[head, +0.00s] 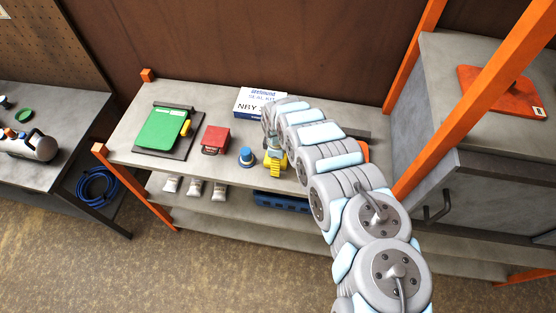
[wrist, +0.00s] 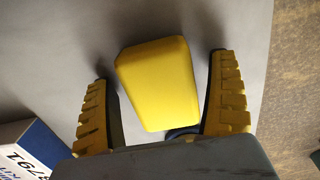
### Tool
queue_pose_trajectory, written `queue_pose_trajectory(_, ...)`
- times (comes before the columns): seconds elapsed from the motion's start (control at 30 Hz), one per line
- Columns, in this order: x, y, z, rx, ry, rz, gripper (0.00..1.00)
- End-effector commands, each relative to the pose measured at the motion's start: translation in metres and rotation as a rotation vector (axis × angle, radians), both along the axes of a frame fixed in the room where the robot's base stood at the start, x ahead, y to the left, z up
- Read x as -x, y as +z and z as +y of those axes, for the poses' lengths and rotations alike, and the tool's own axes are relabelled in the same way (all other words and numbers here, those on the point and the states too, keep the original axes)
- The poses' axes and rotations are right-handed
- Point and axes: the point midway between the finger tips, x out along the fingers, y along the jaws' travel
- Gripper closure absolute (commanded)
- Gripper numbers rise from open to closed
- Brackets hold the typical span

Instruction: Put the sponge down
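The yellow sponge (wrist: 160,84) shows in the wrist view between the two yellow-ribbed fingers of my gripper (wrist: 160,75). The fingers stand apart, with a gap on the left of the sponge and a narrow one near the right fingertip. The sponge's lower right corner is close to the right finger, and I cannot tell if they touch. The grey shelf top lies behind the sponge. In the head view my gripper (head: 275,168) is over the workbench (head: 226,117), just right of a blue round item. There I cannot tell the sponge from the yellow fingers.
On the bench are a green board (head: 162,129) on a dark base, a red box (head: 215,139), the blue round item (head: 246,157) and a white-and-blue seal kit box (head: 258,102). A grey cabinet (head: 470,190) and orange posts stand right. Bare bench shows at the back left.

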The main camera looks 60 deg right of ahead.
Motion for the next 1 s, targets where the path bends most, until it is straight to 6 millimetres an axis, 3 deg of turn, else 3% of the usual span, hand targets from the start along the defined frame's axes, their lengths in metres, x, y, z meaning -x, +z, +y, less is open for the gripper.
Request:
queue_pose_trajectory(0.37,0.0,0.006,0.001,-0.001,0.002,0.001,0.1)
queue_pose_trajectory(1.0,0.0,0.051,0.001,0.0,0.0,0.002,0.1)
